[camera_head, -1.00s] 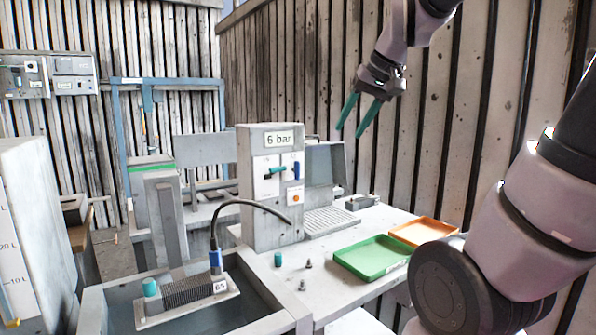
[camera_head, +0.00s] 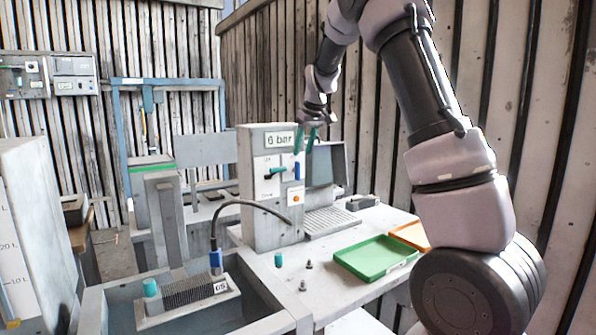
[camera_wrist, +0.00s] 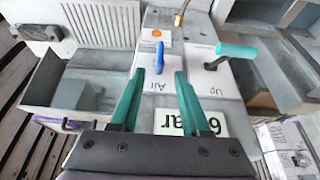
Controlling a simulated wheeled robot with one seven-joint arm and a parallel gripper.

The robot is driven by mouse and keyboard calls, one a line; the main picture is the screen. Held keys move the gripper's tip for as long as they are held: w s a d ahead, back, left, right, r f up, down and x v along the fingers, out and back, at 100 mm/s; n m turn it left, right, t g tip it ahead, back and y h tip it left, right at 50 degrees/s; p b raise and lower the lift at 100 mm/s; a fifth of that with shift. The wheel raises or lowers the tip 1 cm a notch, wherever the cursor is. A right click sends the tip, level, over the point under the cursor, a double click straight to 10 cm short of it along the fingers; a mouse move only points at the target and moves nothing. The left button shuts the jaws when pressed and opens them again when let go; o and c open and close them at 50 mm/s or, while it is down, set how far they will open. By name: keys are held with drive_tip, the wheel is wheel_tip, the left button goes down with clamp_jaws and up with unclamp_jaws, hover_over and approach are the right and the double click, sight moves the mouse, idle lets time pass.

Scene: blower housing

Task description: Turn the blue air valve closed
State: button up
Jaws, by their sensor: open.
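The blue air valve (camera_head: 297,171) is a small blue handle on the front of the grey "6 bar" box, upright in the head view. In the wrist view the blue handle (camera_wrist: 160,58) stands out from a white plate marked "Air". My gripper (camera_head: 306,152) has teal fingers and is close to the box's front, near the valve's upper end. In the wrist view my gripper (camera_wrist: 160,72) is open, with one finger on each side of the handle's line. The handle lies just beyond the fingertips, and I see no contact.
A teal lever (camera_head: 275,172) marked "Up" sits left of the valve, and an orange button (camera_head: 296,197) below it. A green tray (camera_head: 376,258) and an orange tray (camera_head: 411,235) lie on the bench. A black hose (camera_head: 240,203) curves in front of the box.

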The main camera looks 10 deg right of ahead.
sight(300, 163)
drive_tip(key=x, duration=0.9)
drive_tip(key=shift+d, duration=0.1)
clamp_jaws()
